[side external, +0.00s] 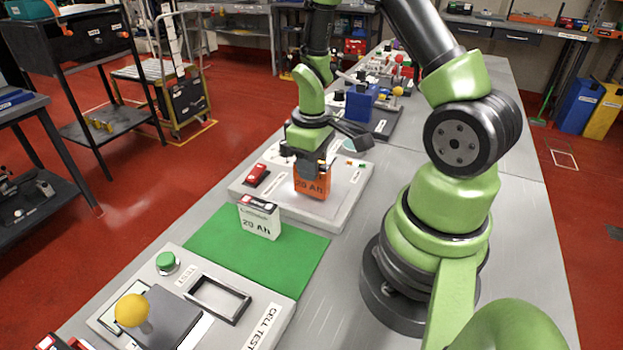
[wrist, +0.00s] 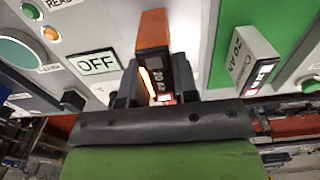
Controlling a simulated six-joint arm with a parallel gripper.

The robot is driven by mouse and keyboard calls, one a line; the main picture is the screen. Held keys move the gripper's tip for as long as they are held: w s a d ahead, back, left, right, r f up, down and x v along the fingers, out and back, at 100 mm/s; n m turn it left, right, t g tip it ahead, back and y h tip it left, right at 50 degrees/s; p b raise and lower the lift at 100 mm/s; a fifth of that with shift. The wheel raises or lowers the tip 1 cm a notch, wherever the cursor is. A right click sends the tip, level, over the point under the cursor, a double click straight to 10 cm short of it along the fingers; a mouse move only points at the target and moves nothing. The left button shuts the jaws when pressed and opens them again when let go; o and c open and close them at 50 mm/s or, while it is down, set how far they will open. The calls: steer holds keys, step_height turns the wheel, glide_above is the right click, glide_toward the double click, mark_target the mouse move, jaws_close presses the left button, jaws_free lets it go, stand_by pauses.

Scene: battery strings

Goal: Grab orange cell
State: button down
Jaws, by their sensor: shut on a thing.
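The orange cell (side external: 312,183), marked "20 Ah", is upright at the light grey station behind the green mat. My gripper (side external: 308,160) is above it with its fingers shut on the cell's upper part. In the wrist view the orange cell (wrist: 153,50) sits between the dark fingers of my gripper (wrist: 155,85). I cannot tell whether the cell's bottom touches the station. A white cell (side external: 260,217), also marked "20 Ah", stands upright on the green mat, apart from my gripper; it also shows in the wrist view (wrist: 245,55).
The station (side external: 345,205) carries a red switch (side external: 257,174). The green mat (side external: 290,262) is mostly clear. The cell tester (side external: 255,310) in front has an empty rectangular frame (side external: 217,298), a green button (side external: 167,262) and a yellow ball-topped lever (side external: 132,310). A blue block (side external: 361,103) stands behind.

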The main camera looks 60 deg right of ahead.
steer(key=shift+r, duration=2.35)
